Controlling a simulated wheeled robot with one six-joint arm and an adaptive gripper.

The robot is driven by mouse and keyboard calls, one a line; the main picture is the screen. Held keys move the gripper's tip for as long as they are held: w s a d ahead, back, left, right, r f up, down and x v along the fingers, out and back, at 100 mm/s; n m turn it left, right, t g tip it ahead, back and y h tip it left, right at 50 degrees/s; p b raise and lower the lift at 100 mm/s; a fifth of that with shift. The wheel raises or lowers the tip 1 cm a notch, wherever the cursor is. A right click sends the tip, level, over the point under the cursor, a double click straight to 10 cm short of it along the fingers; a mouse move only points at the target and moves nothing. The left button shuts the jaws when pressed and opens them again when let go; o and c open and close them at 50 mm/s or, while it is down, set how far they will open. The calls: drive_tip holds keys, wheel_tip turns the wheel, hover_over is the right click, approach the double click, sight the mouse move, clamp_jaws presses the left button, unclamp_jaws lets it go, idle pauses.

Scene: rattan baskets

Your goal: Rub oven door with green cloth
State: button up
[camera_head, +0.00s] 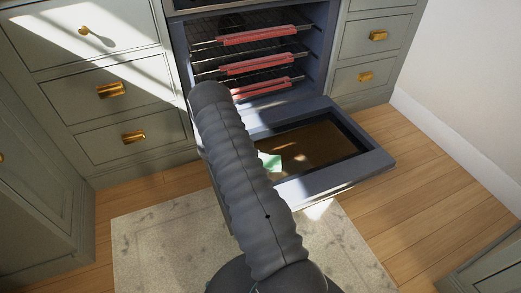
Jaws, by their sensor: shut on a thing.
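The oven door (345,125) is folded down open, with a dark frame around a brownish inner glass (310,142). A small part of the green cloth (271,162) shows over the door's glass, just right of my arm. I cannot tell whether the cloth touches the glass. My grey ribbed arm crosses the middle of the view and covers the left part of the door. My gripper is hidden behind the arm, and so is the rest of the cloth.
The open oven has several racks with red front guards (258,64) above the door. Grey-green drawers with brass handles stand left (120,115) and right (375,55). A pale rug (150,245) lies in front. Wooden floor (430,180) is clear at right, beside a white wall.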

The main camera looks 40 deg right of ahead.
drive_tip(key=shift+w+a+r, duration=0.1)
drive_tip(key=shift+a, duration=0.3)
drive_tip(key=shift+r+p, duration=1.9)
drive_tip(key=shift+r, duration=2)
